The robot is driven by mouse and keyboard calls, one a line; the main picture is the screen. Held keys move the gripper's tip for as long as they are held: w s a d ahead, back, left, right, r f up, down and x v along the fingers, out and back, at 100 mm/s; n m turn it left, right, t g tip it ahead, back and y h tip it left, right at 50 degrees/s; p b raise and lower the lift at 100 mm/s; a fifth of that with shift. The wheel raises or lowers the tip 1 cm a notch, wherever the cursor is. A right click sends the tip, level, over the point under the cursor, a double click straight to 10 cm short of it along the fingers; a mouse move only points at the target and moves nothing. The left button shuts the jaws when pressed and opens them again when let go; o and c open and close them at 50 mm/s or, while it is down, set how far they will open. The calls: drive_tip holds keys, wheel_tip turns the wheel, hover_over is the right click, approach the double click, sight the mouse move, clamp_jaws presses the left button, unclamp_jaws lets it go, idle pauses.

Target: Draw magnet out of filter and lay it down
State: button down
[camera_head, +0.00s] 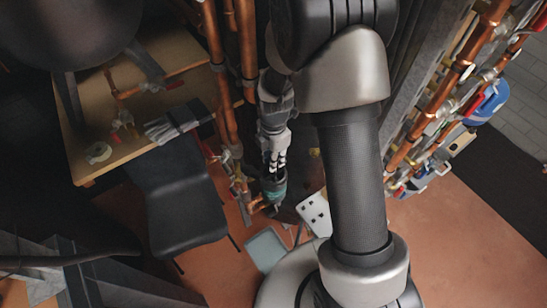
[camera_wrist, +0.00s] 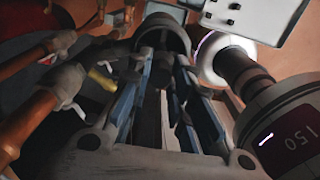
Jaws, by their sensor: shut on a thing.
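My gripper (camera_head: 275,156) points down, right above the dark, teal-banded filter (camera_head: 273,186) on the copper pipework. In the wrist view my gripper's fingers (camera_wrist: 163,75) are close together around a narrow pale piece, which seems to be the magnet (camera_wrist: 165,122). Beyond the fingertips a round dark body with an open-looking rim (camera_wrist: 165,33) shows, apparently the filter. The fingers hide much of the magnet, and I cannot tell how far it sits inside the filter.
Copper pipes (camera_head: 216,45) stand close at the left. A dark cylinder marked 150 (camera_wrist: 290,135) is near my gripper's right. A white board (camera_head: 314,213) and a grey tray (camera_head: 265,248) lie low nearby. A black chair (camera_head: 180,200) and wooden table (camera_head: 90,150) stand left.

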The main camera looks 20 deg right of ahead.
drive_tip(key=shift+r+p, duration=1.1)
drive_tip(key=shift+r, duration=0.65)
drive_tip(key=shift+r, duration=0.1)
drive_tip(key=shift+w+r+p, duration=0.1)
drive_tip(key=shift+r+p, duration=1.9)
drive_tip(key=shift+r, duration=0.75)
